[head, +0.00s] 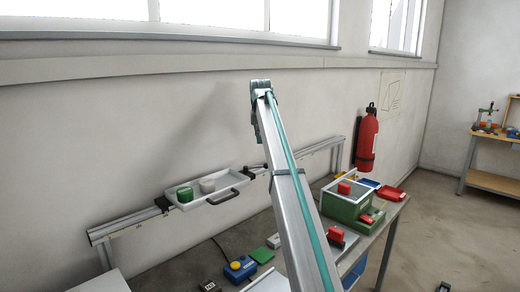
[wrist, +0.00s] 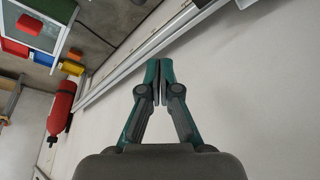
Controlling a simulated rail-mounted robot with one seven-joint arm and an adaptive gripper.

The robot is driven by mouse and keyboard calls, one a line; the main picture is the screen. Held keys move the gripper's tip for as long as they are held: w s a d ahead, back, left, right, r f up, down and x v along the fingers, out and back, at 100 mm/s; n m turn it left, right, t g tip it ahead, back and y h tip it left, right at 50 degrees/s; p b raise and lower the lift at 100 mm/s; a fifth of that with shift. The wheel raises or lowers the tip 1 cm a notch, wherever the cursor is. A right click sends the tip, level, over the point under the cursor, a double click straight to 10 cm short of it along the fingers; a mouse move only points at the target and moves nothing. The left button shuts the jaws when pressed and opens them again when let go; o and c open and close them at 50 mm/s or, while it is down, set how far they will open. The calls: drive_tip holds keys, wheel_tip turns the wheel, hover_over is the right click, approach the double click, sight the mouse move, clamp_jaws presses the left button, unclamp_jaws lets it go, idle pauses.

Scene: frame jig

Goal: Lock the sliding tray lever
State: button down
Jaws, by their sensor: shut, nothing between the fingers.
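A white sliding tray (head: 208,201) with a black handle (head: 234,194) sits on a metal rail (head: 128,226) along the wall in the head view. A green cup (head: 185,194) and a pale cup (head: 207,185) stand in it. Dark fittings show on the rail at the tray's left (head: 164,204) and right (head: 250,172); I cannot tell which is the lever. In the wrist view my gripper (wrist: 158,84) is shut and empty, with the pale wall behind it. It is not visible in the head view, where my arm rises across the middle. The tray does not show in the wrist view.
The bench holds a green box (head: 345,204) under a white frame, a blue box with a yellow knob (head: 240,268), and red trays (head: 391,193) at right. A fire extinguisher (head: 367,140) hangs on the wall and also shows in the wrist view (wrist: 60,108). A wooden workbench (head: 495,178) stands far right.

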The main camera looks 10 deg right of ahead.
wheel_tip(320, 180, down, 10)
drive_tip(key=p, duration=0.4)
drive_tip(key=shift+s+r+p, duration=0.25)
drive_tip(key=shift+s+p, duration=0.1)
drive_tip(key=shift+p, duration=0.05)
